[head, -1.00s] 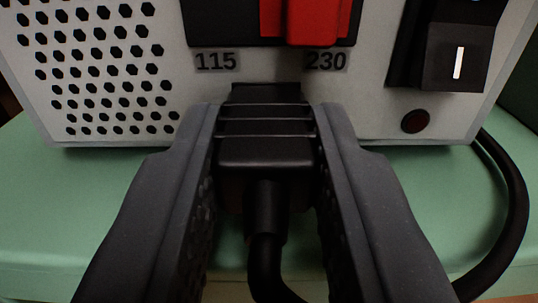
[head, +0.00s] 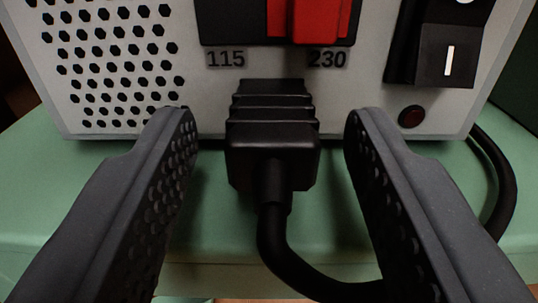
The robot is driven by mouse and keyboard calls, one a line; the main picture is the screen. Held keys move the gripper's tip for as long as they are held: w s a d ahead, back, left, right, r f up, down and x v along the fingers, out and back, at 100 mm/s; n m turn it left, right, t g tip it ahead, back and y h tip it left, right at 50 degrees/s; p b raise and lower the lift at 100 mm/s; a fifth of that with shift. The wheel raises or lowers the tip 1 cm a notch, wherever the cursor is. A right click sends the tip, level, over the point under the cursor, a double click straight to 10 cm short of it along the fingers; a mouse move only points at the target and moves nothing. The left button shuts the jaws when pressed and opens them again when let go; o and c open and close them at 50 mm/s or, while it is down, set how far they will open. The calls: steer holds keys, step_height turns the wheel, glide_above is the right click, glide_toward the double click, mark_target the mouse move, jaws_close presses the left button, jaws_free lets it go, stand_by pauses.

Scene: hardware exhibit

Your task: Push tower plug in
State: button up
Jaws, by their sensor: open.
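The black tower plug (head: 272,150) is at the middle of the head view, its front end against the lower part of the grey panel (head: 225,90) of the tower. Its cable (head: 272,235) bends down and to the right. Whether the plug is fully seated I cannot tell, as its front end and the socket are hidden. My gripper (head: 272,125) is open, one finger on each side of the plug, with a clear gap on both sides.
Vent holes (head: 115,60) fill the left.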

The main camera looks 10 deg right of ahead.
steer(key=p+v, duration=0.2)
steer(key=v, duration=1)
steer(key=shift+s, duration=0.2)
steer(key=shift+a+f, duration=0.1)
